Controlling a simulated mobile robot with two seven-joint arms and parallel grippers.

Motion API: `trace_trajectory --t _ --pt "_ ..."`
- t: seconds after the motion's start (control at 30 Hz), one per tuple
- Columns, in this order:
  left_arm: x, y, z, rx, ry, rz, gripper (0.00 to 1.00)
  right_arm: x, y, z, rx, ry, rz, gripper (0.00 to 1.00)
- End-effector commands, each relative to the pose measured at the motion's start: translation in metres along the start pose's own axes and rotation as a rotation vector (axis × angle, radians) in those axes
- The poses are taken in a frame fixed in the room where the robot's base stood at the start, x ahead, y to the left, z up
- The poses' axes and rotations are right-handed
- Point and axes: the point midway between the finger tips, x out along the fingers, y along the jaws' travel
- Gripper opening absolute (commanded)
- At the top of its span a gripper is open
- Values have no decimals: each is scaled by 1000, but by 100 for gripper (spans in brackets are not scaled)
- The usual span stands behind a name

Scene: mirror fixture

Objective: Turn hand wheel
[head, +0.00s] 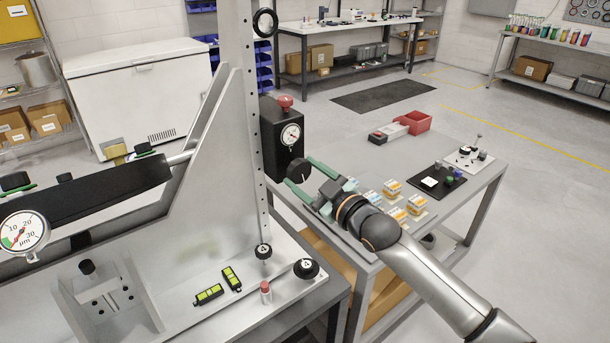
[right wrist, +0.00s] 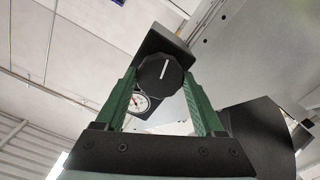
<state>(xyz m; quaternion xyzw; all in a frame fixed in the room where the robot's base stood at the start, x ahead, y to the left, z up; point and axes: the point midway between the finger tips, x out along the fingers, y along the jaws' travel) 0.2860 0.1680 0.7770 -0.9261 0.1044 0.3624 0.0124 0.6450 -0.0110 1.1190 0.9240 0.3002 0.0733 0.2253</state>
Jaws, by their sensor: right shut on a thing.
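The hand wheel (head: 298,171) is a black faceted knob with a white line on its face. It sits on the side of a black box (head: 275,136) mounted on the tall metal plate. My right gripper (head: 297,172) has its green fingers on either side of the wheel and is shut on it. In the right wrist view the wheel (right wrist: 160,74) lies between the fingertips, its white line near upright. A round dial gauge (head: 291,135) is on the box; it also shows in the right wrist view (right wrist: 138,103), partly behind a finger. My left gripper is not in view.
A tall grey plate (head: 215,150) stands left of the wheel. A black bar (head: 90,200) with a large dial (head: 23,234) crosses the left side.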

Motion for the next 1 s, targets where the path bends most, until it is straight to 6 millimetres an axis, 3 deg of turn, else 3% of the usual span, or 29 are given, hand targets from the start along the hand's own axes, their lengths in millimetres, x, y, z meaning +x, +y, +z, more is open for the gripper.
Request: trace_trajectory --t 0.4,1.0 --pt "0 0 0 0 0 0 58 0 0 0 241 -1 0 15" --pt "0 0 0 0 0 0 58 0 0 0 292 -1 0 15"
